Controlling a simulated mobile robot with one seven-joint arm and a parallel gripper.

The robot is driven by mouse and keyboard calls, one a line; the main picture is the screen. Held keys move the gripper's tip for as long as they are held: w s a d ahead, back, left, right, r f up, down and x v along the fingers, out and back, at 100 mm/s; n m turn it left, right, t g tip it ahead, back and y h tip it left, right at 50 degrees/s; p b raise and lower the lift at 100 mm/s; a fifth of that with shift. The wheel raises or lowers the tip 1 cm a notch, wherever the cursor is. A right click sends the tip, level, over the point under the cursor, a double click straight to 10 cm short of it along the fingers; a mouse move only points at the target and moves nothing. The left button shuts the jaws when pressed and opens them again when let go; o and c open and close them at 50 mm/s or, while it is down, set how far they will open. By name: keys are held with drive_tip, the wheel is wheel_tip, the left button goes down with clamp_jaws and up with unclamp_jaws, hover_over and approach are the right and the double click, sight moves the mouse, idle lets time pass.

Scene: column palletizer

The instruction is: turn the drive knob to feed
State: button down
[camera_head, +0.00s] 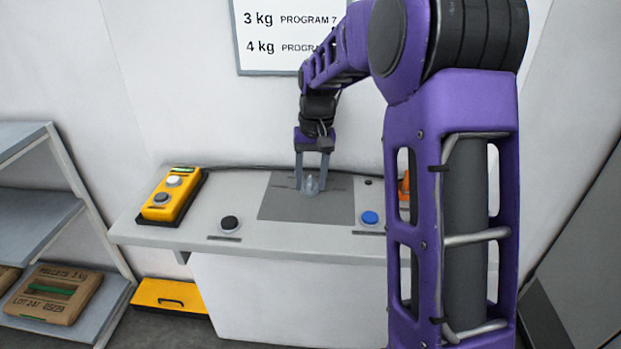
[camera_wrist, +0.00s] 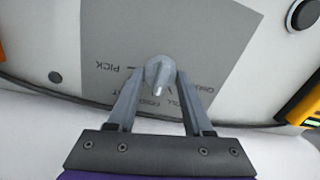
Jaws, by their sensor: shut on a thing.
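The drive knob (camera_head: 311,186) is a small grey knob on the dark grey panel (camera_head: 280,209) of the console top. In the wrist view the knob (camera_wrist: 159,72) has a pointer that points down toward my gripper's base. My gripper (camera_head: 312,186) comes down from above, with one finger on each side of the knob, shut on it. The wrist view shows upside-down lettering, with PICK readable to the left. Other labels are partly hidden by the fingers, and I cannot tell for sure which mark the pointer meets.
A black button (camera_head: 230,223) and a blue button (camera_head: 370,217) sit on the console near its front edge. A yellow control box (camera_head: 171,195) stands at its left end. A shelf (camera_head: 75,214) with a pellet sack is at left. A sign (camera_head: 282,33) hangs behind.

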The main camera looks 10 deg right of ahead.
sight(316, 184)
drive_tip(key=c, duration=0.6)
unclamp_jaws()
wheel_tip(316, 184, up, 17)
drive_tip(key=d+p, duration=0.1)
drive_tip(key=p, duration=0.1)
drive_tip(key=shift+r, duration=0.2)
drive_tip(key=shift+d, duration=0.15)
